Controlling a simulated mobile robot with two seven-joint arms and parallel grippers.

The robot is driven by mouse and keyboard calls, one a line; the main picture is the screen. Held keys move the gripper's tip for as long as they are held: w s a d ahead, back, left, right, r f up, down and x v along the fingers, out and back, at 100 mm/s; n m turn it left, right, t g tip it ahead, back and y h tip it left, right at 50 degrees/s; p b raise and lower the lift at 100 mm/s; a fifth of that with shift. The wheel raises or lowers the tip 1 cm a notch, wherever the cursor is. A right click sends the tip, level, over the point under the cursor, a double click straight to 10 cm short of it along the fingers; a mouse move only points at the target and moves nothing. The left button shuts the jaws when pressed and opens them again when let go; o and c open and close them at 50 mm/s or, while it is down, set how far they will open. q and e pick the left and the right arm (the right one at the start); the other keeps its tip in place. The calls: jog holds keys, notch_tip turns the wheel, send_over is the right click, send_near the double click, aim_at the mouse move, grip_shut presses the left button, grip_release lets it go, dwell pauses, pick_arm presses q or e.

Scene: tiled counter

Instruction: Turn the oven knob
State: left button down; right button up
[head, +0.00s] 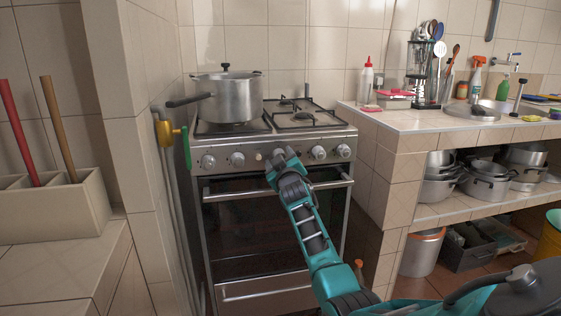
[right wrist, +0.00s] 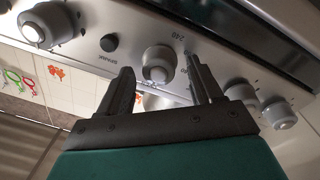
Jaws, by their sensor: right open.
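The oven knob (right wrist: 158,64) is a round silver-grey dial on the stove's steel front panel, with a printed 240 beside it in the right wrist view. My right gripper (right wrist: 160,70) is open, with its two dark fingers to either side of this knob. I cannot tell whether the fingers touch it. In the head view my right gripper (head: 281,159) is at the middle of the knob row and hides the knob there. The stove's front panel (head: 258,158) carries several other knobs. My left gripper is not in view.
Neighbouring knobs (head: 318,152) sit close to the right of my gripper, others (head: 237,159) to its left. The oven door handle (head: 330,184) runs just below. A pot (head: 228,98) stands on the stove, its handle jutting left. A tiled counter (head: 420,119) stands right.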

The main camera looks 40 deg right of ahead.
jog(key=p+v, duration=0.3)
jog(key=v, duration=1)
dwell(0.4)
